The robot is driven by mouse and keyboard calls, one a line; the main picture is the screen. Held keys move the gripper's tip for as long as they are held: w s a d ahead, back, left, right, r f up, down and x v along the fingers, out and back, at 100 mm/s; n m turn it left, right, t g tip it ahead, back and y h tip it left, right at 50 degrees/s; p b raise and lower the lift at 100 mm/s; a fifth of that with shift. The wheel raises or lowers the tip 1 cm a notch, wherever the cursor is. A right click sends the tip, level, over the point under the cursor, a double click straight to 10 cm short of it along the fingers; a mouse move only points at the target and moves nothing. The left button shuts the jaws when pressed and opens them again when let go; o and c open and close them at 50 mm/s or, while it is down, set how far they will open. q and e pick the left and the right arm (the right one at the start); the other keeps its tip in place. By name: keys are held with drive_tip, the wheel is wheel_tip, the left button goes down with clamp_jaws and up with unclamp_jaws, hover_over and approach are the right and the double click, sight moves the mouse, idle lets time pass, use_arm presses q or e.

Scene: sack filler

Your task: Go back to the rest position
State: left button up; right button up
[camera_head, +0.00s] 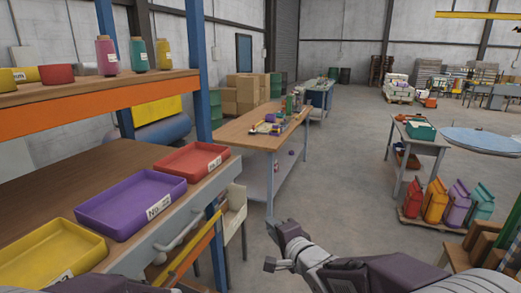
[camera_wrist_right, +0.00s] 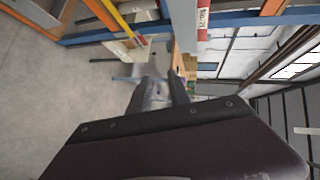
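My right gripper (camera_head: 278,248) is in the lower middle of the head view, over the floor to the right of the tray bench. Its two fingers stand apart with nothing seen between them. In the right wrist view the dark fingers (camera_wrist_right: 158,90) are also apart, with only background between them. My left gripper is out of view; only a piece of my own arm shows at the lower left edge.
Yellow (camera_head: 50,257), purple (camera_head: 131,202) and red (camera_head: 190,160) trays line the shelf bench (camera_head: 70,172) at left. A wooden worktable (camera_head: 245,137) stands ahead. Coloured sacks (camera_head: 436,200) stand at right. Open floor (camera_head: 335,180) lies between.

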drive_tip(key=s+d+f+n+g+h, duration=0.1)
drive_tip(key=s+d+f+g+h, duration=0.15)
drive_tip(key=d+f, duration=0.35)
drive_tip(key=s+d+f+g+h, duration=0.1)
drive_tip(key=s+d+f+h, duration=0.15)
drive_tip(key=d, duration=0.45)
drive_tip(key=s+d+f+n+g, duration=0.1)
drive_tip(key=s+f+n+g, duration=0.3)
drive_tip(key=s, duration=0.5)
drive_tip(key=s+d+f+n+g, duration=0.2)
drive_tip(key=s+f+n+g, duration=0.2)
drive_tip(key=s, duration=0.6)
wheel_tip(320, 180, down, 2)
drive_tip(key=n, duration=0.2)
drive_tip(key=shift+d+n+g+h, duration=0.15)
drive_tip(key=shift+n+g+h, duration=0.15)
drive_tip(key=shift+g+h, duration=0.1)
